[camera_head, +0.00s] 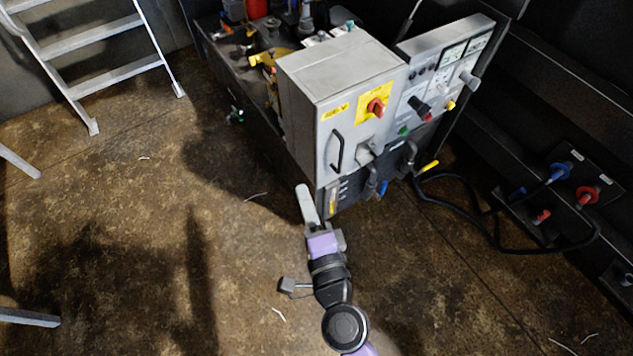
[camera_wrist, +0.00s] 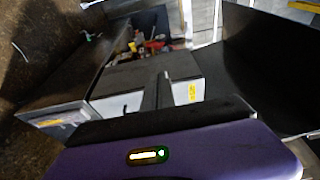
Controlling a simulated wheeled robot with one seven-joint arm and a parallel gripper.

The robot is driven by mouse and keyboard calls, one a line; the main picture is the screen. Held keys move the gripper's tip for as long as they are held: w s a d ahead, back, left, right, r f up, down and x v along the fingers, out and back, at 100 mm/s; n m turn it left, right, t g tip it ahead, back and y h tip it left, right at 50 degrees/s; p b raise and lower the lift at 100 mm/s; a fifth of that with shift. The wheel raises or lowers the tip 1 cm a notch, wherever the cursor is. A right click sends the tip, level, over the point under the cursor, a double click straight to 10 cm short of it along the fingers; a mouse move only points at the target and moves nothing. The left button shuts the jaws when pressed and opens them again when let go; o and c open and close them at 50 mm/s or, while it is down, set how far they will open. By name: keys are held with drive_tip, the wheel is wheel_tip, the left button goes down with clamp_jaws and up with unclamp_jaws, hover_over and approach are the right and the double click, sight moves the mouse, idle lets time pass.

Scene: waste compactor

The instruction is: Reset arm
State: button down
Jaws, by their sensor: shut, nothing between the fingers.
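My gripper (camera_head: 307,204) is at the end of my purple and black arm, low in the middle of the head view. Its pale fingers are together and hold nothing. It points up the picture toward the lower front corner of the grey control cabinet (camera_head: 340,75). In the head view the fingertips appear just left of that corner; I cannot tell whether they touch it. The wrist view shows my purple wrist housing across the bottom, with grey box faces (camera_wrist: 150,75) beyond it. The fingertips cannot be made out clearly there.
The cabinet has a red rotary switch (camera_head: 375,107) and a black handle (camera_head: 336,150). A panel with knobs (camera_head: 440,80) stands to its right. Black hoses (camera_head: 470,215) run to blue and red connectors at right. A ladder (camera_head: 95,55) stands at upper left. The brown floor at left is mostly open.

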drive_tip(key=shift+s+a, duration=0.15)
drive_tip(key=shift+s, duration=0.05)
drive_tip(key=s+d+r+n+t+h+p, duration=0.1)
drive_tip(key=s+d+r+n+h, duration=0.1)
drive_tip(key=s+d+r+n, duration=0.3)
drive_tip(key=s+d+r+n+h+p, duration=0.1)
drive_tip(key=s+d+r+h+p, duration=0.15)
drive_tip(key=d, duration=0.45)
drive_tip(key=s+d+r+n+g+h+p, duration=0.1)
drive_tip(key=s+d+r+n+p, duration=0.2)
drive_tip(key=s+d, duration=0.3)
drive_tip(key=s+d+r+n+g+h+p, duration=0.1)
drive_tip(key=s+d+r, duration=0.5)
drive_tip(key=s, duration=0.9)
drive_tip(key=n+g+p, duration=0.1)
drive_tip(key=n+p, duration=0.1)
drive_tip(key=n, duration=0.1)
drive_tip(key=shift+d+n, duration=0.3)
drive_tip(key=shift+n, duration=0.1)
